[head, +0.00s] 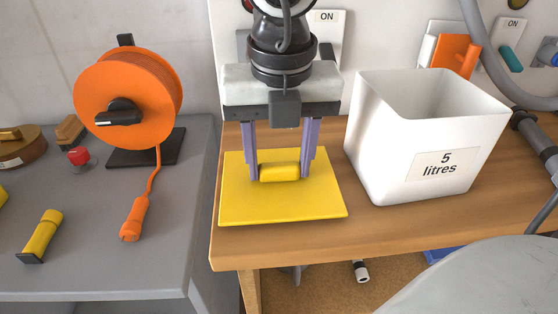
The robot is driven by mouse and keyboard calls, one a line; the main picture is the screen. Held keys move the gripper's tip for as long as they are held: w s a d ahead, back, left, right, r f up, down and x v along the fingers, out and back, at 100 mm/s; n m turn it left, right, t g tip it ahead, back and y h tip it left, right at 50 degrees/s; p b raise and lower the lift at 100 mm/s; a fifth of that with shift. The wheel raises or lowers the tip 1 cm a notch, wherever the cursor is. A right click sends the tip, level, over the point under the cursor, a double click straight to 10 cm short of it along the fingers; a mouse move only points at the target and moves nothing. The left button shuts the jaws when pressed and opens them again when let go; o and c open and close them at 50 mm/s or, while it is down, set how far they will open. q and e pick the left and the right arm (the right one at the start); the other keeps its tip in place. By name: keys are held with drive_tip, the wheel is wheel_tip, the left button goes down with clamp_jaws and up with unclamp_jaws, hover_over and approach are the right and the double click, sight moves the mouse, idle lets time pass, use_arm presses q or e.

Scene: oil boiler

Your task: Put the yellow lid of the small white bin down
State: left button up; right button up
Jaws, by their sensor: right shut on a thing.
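The yellow lid (240,205) is a flat square plate with a raised block handle. It lies flat at the left end of the wooden table, or just above it; I cannot tell if it fully touches. My right gripper (280,172) points down over it and is shut on the lid's handle. The small white bin (405,170), marked "5 litres", stands open and upright on the table to the right of the lid. My left gripper is not in view.
The wooden table (300,240) has bare wood in front of the lid and bin. Left of it, a grey bench (165,255) holds an orange cable reel (135,85) with a hanging orange handle, a yellow torch-like item (42,235) and a red button (78,156). A grey hose (490,60) curves at right.

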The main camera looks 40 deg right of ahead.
sight(280, 188)
drive_tip(key=shift+f, duration=0.1)
drive_tip(key=shift+f+b, duration=0.2)
drive_tip(key=shift+b, duration=0.1)
drive_tip(key=o, duration=1)
drive_tip(key=shift+r, duration=0.1)
drive_tip(key=shift+r+p, duration=0.2)
drive_tip(key=shift+p, duration=0.15)
drive_tip(key=r, duration=0.4)
drive_tip(key=s+r+p, duration=0.1)
drive_tip(key=r, duration=0.3)
drive_tip(key=a+r+p, duration=0.1)
drive_tip(key=r, duration=0.2)
drive_tip(key=shift+s+r, duration=0.25)
drive_tip(key=shift+r, duration=0.15)
